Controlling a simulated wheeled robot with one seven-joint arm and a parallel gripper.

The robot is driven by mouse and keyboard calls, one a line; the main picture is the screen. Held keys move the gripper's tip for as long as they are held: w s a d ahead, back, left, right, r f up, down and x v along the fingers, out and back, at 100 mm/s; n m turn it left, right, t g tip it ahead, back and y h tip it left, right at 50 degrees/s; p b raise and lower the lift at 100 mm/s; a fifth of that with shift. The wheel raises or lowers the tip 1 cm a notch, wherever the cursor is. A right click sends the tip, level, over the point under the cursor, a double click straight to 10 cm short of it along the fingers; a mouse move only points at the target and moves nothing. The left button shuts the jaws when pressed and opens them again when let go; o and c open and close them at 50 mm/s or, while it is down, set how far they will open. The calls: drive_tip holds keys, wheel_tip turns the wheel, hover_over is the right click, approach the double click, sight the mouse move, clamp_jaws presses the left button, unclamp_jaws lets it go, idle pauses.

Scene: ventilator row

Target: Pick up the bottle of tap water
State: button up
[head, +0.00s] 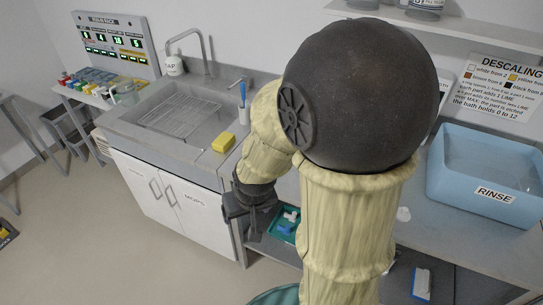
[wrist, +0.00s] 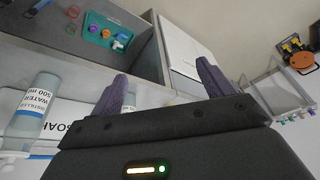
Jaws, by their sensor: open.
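In the wrist view a clear bottle (wrist: 33,108) stands at the left edge. Its white label reads "WATER 500 ml", with a smaller line above that looks like "DISTILLED" but is hard to read. I cannot make out any bottle clearly marked as tap water. My gripper (wrist: 162,72) is open and empty, its two dark fingers apart. The bottle is to the left of the fingers, not between them. In the head view my gripper (head: 252,215) hangs at the counter's front edge, right of the sink. My arm hides much of the counter behind it.
A sink (head: 180,105) with a rack and a yellow sponge (head: 223,143) is at left. A blue RINSE tub (head: 490,175) stands on the right counter. A teal tray (wrist: 108,34) with small parts lies on a lower shelf. Open floor is at front left.

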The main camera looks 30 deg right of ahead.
drive_tip(key=w+f+m+t+h+b, duration=0.1)
drive_tip(key=w+f+m+t, duration=0.25)
drive_tip(key=w+f, duration=0.35)
drive_tip(key=w+d+m+t+h+b, duration=0.2)
drive_tip(key=w+d+m+t+h, duration=0.1)
drive_tip(key=d+t+h, duration=0.4)
drive_tip(key=w+d+h, duration=0.1)
drive_tip(key=d+h, duration=0.1)
drive_tip(key=h, duration=0.1)
drive_tip(key=shift+w, duration=0.15)
